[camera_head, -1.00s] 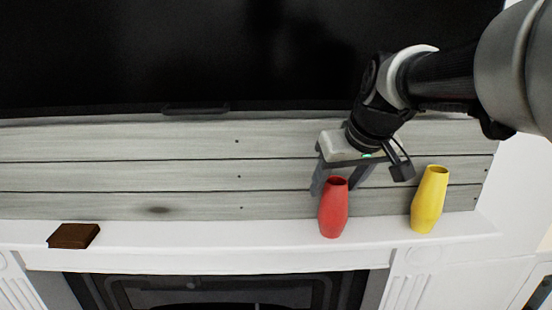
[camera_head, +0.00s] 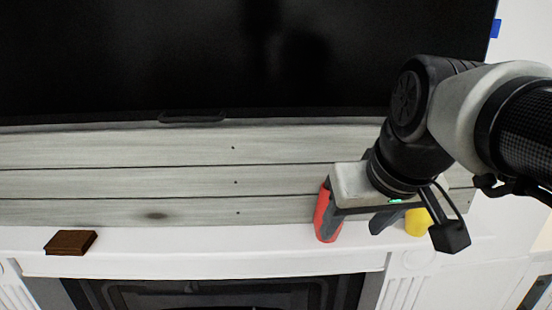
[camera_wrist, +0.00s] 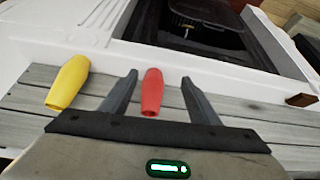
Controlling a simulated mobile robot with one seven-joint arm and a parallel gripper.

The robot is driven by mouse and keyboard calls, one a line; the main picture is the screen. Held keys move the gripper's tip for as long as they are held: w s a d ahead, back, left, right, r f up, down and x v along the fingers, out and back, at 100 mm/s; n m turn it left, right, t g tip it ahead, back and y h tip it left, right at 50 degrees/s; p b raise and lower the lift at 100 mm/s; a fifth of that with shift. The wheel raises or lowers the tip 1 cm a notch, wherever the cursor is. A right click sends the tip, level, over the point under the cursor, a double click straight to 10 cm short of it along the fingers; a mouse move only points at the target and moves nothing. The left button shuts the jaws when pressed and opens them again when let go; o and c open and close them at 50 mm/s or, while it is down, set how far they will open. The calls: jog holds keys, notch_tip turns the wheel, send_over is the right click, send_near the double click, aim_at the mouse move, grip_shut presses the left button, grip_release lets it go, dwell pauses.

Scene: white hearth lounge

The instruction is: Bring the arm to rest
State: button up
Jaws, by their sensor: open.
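My gripper (camera_head: 357,226) is open, with its two fingers spread and pointing down in front of the mantel. It also shows in the wrist view (camera_wrist: 158,80). The red vase (camera_head: 323,222) stands upright on the white mantel, partly hidden behind my gripper's left finger. In the wrist view the red vase (camera_wrist: 152,92) appears between the two fingers, with gaps on both sides; I cannot tell its depth from them. The yellow vase (camera_head: 416,224) stands to the right, mostly hidden by my gripper and wrist. It shows whole in the wrist view (camera_wrist: 68,83).
The white mantel (camera_head: 200,262) runs across, with a brown box (camera_head: 71,242) at its left. A black screen (camera_head: 180,60) hangs above grey planks (camera_head: 120,180). The fireplace (camera_head: 220,292) is below. The mantel between box and red vase is clear.

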jog(key=s+f, duration=0.4)
jog(key=f, duration=0.2)
jog(key=shift+s+f+m+h, duration=0.15)
jog(key=shift+s+m+h, duration=0.15)
jog(key=shift+m, duration=0.1)
notch_tip(320, 180, up, 7)
jog(key=p, duration=0.6)
jog(key=shift+p, duration=0.4)
